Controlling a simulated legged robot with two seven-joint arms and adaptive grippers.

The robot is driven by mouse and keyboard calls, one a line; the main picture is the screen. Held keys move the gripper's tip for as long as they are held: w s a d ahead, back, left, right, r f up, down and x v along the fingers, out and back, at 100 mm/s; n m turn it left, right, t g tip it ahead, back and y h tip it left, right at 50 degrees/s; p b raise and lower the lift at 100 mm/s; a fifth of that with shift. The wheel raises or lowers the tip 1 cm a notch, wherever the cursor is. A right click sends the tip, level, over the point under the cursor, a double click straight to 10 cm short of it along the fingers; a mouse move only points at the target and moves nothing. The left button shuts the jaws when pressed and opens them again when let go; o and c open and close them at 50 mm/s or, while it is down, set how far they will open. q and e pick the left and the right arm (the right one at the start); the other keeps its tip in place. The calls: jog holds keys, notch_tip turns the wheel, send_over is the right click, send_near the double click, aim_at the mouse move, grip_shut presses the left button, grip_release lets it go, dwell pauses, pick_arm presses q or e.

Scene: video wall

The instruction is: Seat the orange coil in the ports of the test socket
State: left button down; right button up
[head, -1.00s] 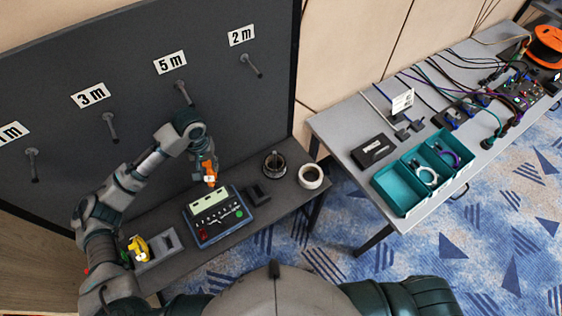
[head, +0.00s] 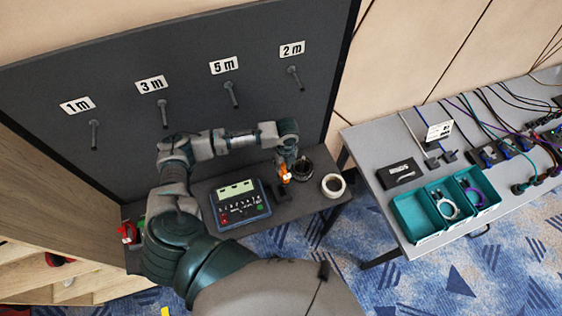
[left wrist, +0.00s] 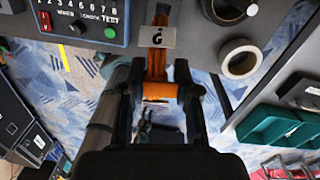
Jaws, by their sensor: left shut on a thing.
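The orange coil (head: 285,175) hangs in my left gripper (head: 285,164), above the dark test socket (head: 282,194) at the right of the tester. In the left wrist view the coil (left wrist: 158,92) lies between the two fingers of the left gripper (left wrist: 160,98), which are shut on it. Its orange leads run up past a white tag (left wrist: 156,37) with a question mark. The socket is hidden behind tag and coil there, so I cannot tell whether the ends touch its ports. My right gripper is not in view.
The blue-rimmed tester (head: 240,206) stands left of the socket. A dark round holder (head: 303,169) and a white tape roll (head: 333,185) are close on the right. A pegboard (head: 180,110) rises behind. Teal bins (head: 410,216) sit on another table.

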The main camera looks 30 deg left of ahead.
aim_at(282, 176)
pick_arm(q)
jog(key=shift+s+d+m, duration=0.15)
jog(key=shift+d+m, duration=0.1)
jog(key=shift+m, duration=0.55)
jog(key=shift+d+f, duration=0.1)
jog(key=shift+f, duration=0.05)
jog(key=shift+f+b, duration=0.35)
jog(key=shift+f, duration=0.05)
jog(key=f+b, duration=0.2)
jog(key=a+f+b, duration=0.1)
jog(key=f, duration=0.1)
jog(key=shift+a+b, duration=0.15)
jog(key=shift+b, duration=0.25)
jog(key=shift+f, duration=0.25)
jog(key=shift+d+f, duration=0.2)
jog(key=shift+f, duration=0.05)
jog(key=shift+d+f, duration=0.1)
jog(key=shift+d, duration=0.2)
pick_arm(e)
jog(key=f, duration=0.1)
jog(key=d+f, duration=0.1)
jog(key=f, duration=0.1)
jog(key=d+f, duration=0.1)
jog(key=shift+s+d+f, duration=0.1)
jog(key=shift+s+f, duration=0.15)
